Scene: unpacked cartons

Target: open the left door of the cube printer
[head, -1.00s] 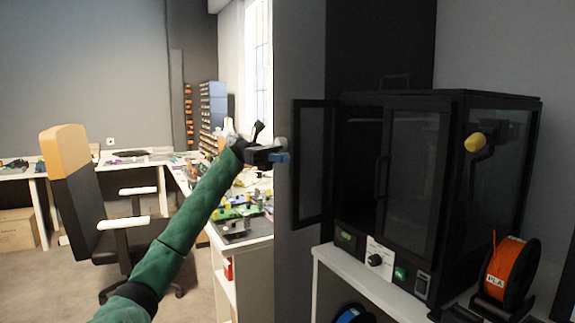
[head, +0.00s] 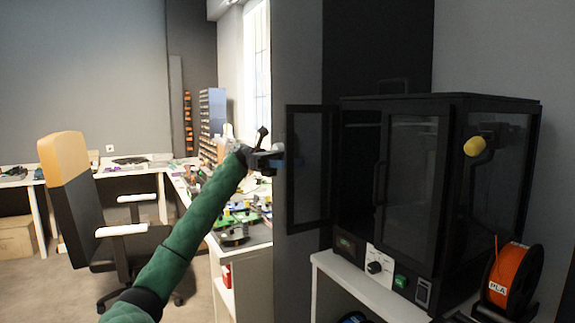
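The cube printer (head: 493,97) is a black box with dark glass panels on the right. Its left door (head: 290,200) stands open, swung out to the left of the body, and its front opening shows dark. The other front door (head: 412,180) is closed, with a vertical handle near its left edge. My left gripper (head: 276,160) is at the outer edge of the left door, at about mid-height. Its fingertips are small and dark there, so I cannot tell whether they touch the door or how far apart they are. My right gripper is out of view.
The printer stands on a white cabinet (head: 365,292). An orange filament spool (head: 513,275) sits at its right front. A cluttered white bench (head: 245,246) is behind my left arm. An office chair (head: 65,175) stands at the left, with open floor around it.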

